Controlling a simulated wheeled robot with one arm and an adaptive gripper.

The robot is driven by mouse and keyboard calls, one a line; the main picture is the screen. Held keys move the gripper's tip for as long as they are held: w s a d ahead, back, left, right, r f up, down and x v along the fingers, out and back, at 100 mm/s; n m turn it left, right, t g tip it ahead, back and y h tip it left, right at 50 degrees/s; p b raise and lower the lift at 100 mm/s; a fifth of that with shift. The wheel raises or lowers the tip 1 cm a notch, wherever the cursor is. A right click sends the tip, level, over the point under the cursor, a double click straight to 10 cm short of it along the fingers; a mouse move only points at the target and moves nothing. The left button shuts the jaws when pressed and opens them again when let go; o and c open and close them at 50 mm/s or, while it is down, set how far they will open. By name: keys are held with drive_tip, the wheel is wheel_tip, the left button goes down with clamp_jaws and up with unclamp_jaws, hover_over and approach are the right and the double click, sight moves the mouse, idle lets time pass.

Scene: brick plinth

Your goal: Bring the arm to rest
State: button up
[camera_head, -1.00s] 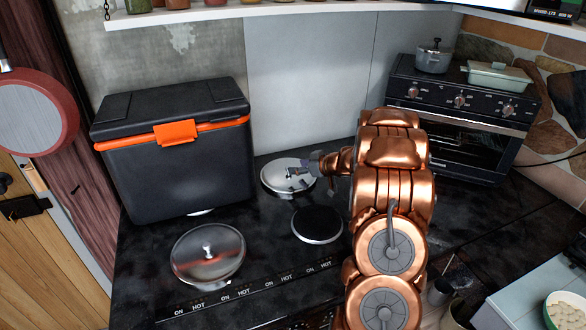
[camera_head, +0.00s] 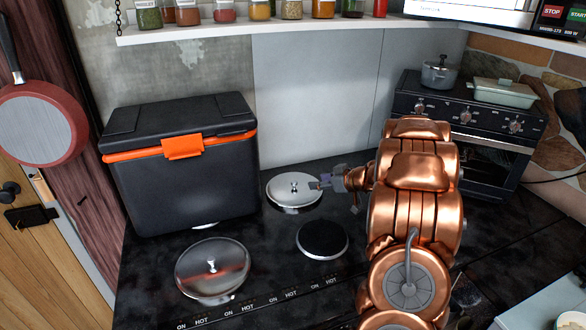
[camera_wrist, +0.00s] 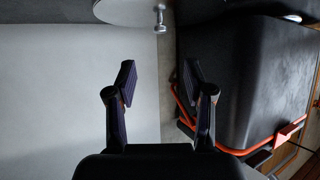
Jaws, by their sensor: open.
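My gripper (camera_head: 318,184) reaches in from the right at the end of my copper-coloured arm, beside the rear silver lid (camera_head: 294,188). In the wrist view its two dark fingers (camera_wrist: 158,82) stand apart with nothing between them. The rear lid, with a small knob, also shows at the top of the wrist view (camera_wrist: 128,10), beyond the fingertips. In the head view the fingertips overlap the lid's right edge; I cannot tell whether they touch it.
A second silver lid (camera_head: 212,268) lies at the front left of the hob, near a bare dark burner (camera_head: 322,240). A black cooler box (camera_head: 185,185) stands behind left. A small oven (camera_head: 470,130) stands right. A jar shelf (camera_head: 290,30) runs above.

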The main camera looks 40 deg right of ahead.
wheel_tip(320, 180, up, 7)
drive_tip(key=w+m+h, duration=0.1)
drive_tip(key=w+h, duration=0.1)
drive_tip(key=h, duration=0.3)
drive_tip(key=s+a+r+m+g+h, duration=0.3)
drive_tip(key=s+a+r+g+h, duration=0.1)
drive_tip(key=s, duration=0.2)
drive_tip(key=s+a+f+g+y, duration=0.1)
drive_tip(key=s+a+g+y, duration=0.1)
drive_tip(key=s+a, duration=0.8)
drive_tip(key=s+a+f+n+g+y, duration=0.1)
drive_tip(key=s+a+g, duration=0.3)
drive_tip(key=s+a, duration=0.7)
drive_tip(key=s+a+f+g+y, duration=0.2)
drive_tip(key=s+a+g+y, duration=0.1)
drive_tip(key=s+a, duration=0.8)
drive_tip(key=s, duration=0.3)
drive_tip(key=shift+f+n+g, duration=0.15)
drive_tip(key=shift+n+g, duration=0.15)
drive_tip(key=shift+g, duration=0.1)
drive_tip(key=shift+a, duration=0.1)
drive_tip(key=shift+c, duration=1)
